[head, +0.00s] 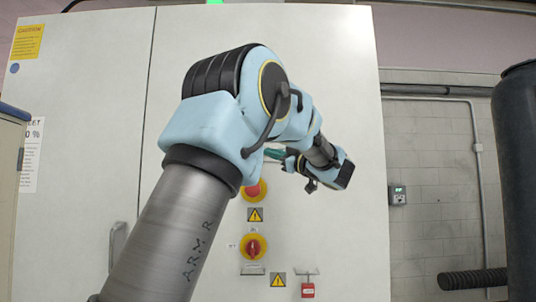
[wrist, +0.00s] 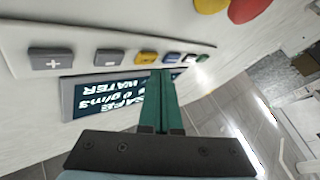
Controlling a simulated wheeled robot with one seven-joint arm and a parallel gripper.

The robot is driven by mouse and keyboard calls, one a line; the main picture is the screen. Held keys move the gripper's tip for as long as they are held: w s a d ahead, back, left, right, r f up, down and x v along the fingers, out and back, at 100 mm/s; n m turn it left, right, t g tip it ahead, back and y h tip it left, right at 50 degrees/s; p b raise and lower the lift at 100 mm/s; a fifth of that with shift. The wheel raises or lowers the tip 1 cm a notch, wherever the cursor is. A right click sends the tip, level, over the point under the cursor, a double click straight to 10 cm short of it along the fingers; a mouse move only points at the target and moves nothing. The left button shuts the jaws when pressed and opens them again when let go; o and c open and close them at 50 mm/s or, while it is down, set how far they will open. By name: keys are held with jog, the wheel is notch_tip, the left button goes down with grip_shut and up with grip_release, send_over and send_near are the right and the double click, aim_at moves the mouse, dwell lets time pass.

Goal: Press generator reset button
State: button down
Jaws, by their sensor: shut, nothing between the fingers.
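In the wrist view, a row of buttons sits on a pale strip (wrist: 120,40) of the panel. From left, they are a grey plus button (wrist: 51,58), a grey minus button (wrist: 105,57), a yellow button (wrist: 146,57), a blue button (wrist: 172,58), a partly seen dark one and a small green one (wrist: 203,57). I cannot read which is the generator reset button. My gripper (wrist: 166,73) is shut and empty, its green fingertips just below the yellow and blue buttons; contact cannot be told. In the head view, my gripper (head: 272,153) is by the cabinet, and the buttons are hidden behind my arm.
A lit display (wrist: 115,103) is under the buttons. A red emergency button (head: 253,191) and a red-yellow rotary switch (head: 253,247) are on the white cabinet (head: 335,60) below my gripper. A dark cylinder (head: 518,150) stands at right.

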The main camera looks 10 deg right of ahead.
jog(key=s, duration=0.1)
jog(key=s+b, duration=0.1)
jog(key=s, duration=0.1)
jog(key=s+a+b, duration=0.1)
jog(key=s, duration=0.1)
dwell(0.3)
jog(key=shift+d, duration=0.1)
dwell(0.7)
